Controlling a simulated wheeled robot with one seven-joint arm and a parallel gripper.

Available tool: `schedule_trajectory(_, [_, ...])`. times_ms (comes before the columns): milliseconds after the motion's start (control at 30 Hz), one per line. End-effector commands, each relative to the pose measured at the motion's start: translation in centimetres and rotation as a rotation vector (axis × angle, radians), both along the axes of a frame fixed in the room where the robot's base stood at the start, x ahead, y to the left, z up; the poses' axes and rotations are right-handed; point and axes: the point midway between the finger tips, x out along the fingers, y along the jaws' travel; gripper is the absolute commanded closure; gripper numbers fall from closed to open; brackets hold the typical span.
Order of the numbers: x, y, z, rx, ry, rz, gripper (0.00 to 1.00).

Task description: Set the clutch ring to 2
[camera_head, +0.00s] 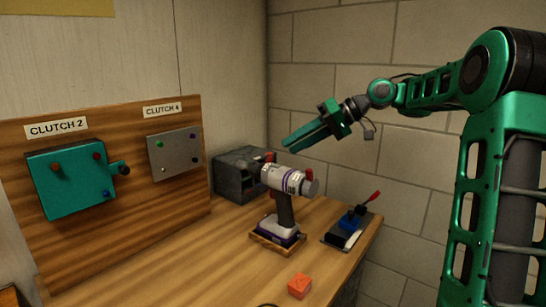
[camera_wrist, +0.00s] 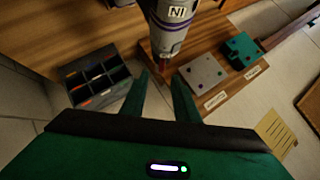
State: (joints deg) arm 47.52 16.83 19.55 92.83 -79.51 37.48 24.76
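The drill (camera_head: 284,212) stands upright on a small wooden stand on the bench in the head view. Its body is white with dark markings, its handle dark and its foot white and purple. A banded ring section near one end looks like the clutch ring, but I cannot read its setting. My gripper (camera_head: 290,143) is above the drill, its fingers slanting down to the left, apart from it. In the wrist view my gripper (camera_wrist: 160,85) is open and empty, with the drill (camera_wrist: 172,35) just beyond the fingertips, showing a white label.
A backboard holds a teal plate (camera_head: 72,182) labelled CLUTCH 2 and a grey plate (camera_head: 174,153) labelled CLUTCH 4. A dark compartment bin (camera_head: 228,183) stands behind the drill. A red-handled tool with a blue block (camera_head: 350,222) is right; an orange block (camera_head: 299,286) lies in front.

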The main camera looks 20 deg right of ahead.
Motion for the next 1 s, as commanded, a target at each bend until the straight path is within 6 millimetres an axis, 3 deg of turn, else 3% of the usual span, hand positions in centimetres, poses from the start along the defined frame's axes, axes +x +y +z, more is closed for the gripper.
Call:
schedule_trajectory(100, [0.7, 2.1, -1.3, 0.0, 0.003, 0.007, 0.72])
schedule_trajectory(300, [1.7, 4.5, -2.9, 0.0, 0.002, 0.009, 0.72])
schedule_trajectory(800, [2.3, 5.7, -3.7, -0.002, 0.001, 0.006, 0.72])
schedule_trajectory(933, [2.3, 5.6, -3.7, -0.002, 0.001, 0.006, 1.0])
schedule_trajectory(1000, [2.3, 5.6, -3.7, -0.002, 0.001, 0.006, 1.0])
